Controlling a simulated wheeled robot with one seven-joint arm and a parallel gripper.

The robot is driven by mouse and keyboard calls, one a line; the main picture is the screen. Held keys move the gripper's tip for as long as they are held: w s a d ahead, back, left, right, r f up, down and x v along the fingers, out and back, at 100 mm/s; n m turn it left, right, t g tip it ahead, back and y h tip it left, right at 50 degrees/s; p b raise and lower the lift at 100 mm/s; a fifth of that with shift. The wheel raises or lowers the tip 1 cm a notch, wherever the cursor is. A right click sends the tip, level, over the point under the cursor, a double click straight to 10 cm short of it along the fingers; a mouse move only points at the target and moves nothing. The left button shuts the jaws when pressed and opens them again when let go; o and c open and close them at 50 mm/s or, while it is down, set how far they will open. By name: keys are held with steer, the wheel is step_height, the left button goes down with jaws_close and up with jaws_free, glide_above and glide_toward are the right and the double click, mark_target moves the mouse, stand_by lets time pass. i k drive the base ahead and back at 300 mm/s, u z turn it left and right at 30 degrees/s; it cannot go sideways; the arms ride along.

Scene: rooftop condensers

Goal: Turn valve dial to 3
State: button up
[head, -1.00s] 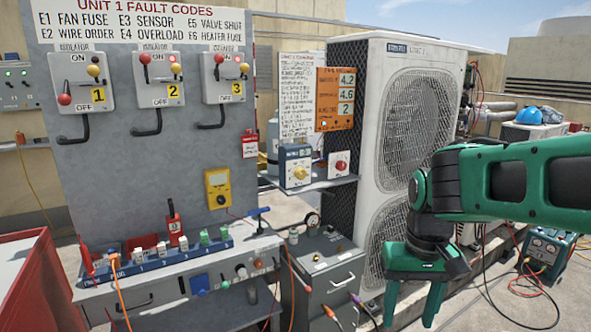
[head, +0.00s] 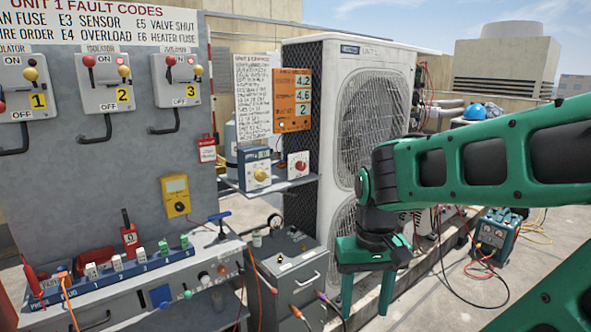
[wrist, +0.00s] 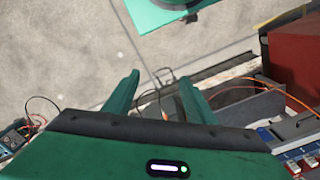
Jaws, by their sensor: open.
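A blue box with a yellow dial (head: 260,174) and a white box with a red dial (head: 299,165) stand side by side on a small grey shelf. I cannot tell which is the valve dial, and their markings are too small to read. My gripper (head: 367,288) points down in front of the condenser, right of and lower than both dials, apart from them. It is open and empty. In the wrist view its two green fingers (wrist: 160,85) are spread over the floor and the edge of equipment; no dial is visible there.
The tall white condenser (head: 370,90) stands right behind the shelf. An orange board (head: 292,100) reads 4.2, 4.6 and 2. A grey cabinet (head: 290,262) stands below the shelf, and a bench with switches (head: 150,262) is at left. Cables lie on the floor at right.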

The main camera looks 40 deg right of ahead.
mark_target(300, 165)
steer(key=u, duration=1)
steer(key=k, duration=1.15)
steer(key=z, duration=1.05)
steer(key=i, duration=1)
steer(key=u, duration=0.05)
